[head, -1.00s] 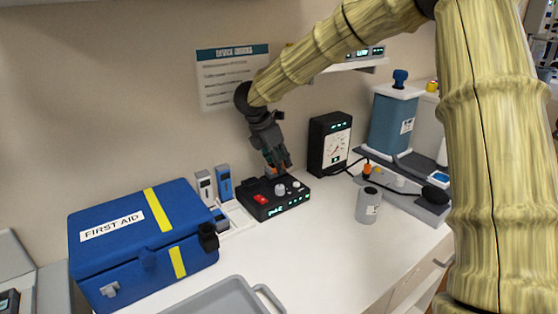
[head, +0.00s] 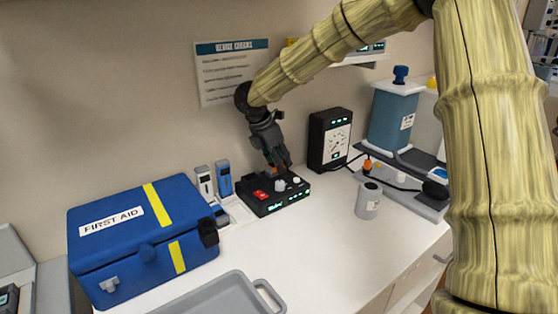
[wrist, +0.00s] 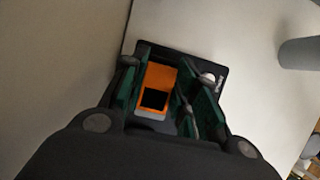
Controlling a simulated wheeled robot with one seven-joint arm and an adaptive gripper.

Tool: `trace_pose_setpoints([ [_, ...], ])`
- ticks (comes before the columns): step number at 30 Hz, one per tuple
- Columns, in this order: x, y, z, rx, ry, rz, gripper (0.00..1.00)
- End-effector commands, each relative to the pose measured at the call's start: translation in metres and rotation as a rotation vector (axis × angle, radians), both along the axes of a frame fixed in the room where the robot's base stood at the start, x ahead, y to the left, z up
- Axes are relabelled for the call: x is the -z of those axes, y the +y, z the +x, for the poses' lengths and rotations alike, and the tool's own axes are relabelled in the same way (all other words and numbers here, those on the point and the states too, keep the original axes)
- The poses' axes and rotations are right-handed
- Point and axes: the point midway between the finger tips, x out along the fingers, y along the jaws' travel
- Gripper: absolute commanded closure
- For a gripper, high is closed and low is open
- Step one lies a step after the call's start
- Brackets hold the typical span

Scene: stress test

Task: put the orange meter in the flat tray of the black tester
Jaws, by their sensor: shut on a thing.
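My gripper (head: 278,165) points down over the back of the black tester (head: 262,204), which has a red switch, pale knobs and green lit displays. In the wrist view the orange meter (wrist: 161,78), with a dark square face and a pale end, lies between the two green-padded fingers of my gripper (wrist: 168,95). The fingers are shut on it. In the head view only a small orange bit of the meter shows at the fingertips. The tester also shows under the fingers in the wrist view (wrist: 213,68). The flat tray is hidden by the gripper, and I cannot tell whether the meter touches it.
A blue first aid box (head: 140,245) stands at the left, with small blue and white devices (head: 224,180) beside it. A black gauge box (head: 329,141) and a grey cylinder (head: 368,202) stand to the right. A grey tray (head: 225,297) lies in front. White counter between is clear.

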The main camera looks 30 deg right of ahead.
Motion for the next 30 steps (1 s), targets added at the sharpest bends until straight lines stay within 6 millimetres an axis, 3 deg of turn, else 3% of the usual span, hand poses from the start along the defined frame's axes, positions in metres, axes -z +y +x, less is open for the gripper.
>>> trace_pose_setpoints([
  [3,0.0,0.0,0.0,0.0,0.0,0.0,0.94],
  [4,0.0,0.0,0.0,0.0,0.0,0.0,0.65],
  [7,0.0,0.0,0.0,0.0,0.0,0.0,0.47],
  [19,-0.003,0.001,0.0,0.0,-0.001,0.0,0.45],
  [30,-0.048,0.019,-0.002,0.0,-0.002,0.0,0.45],
])
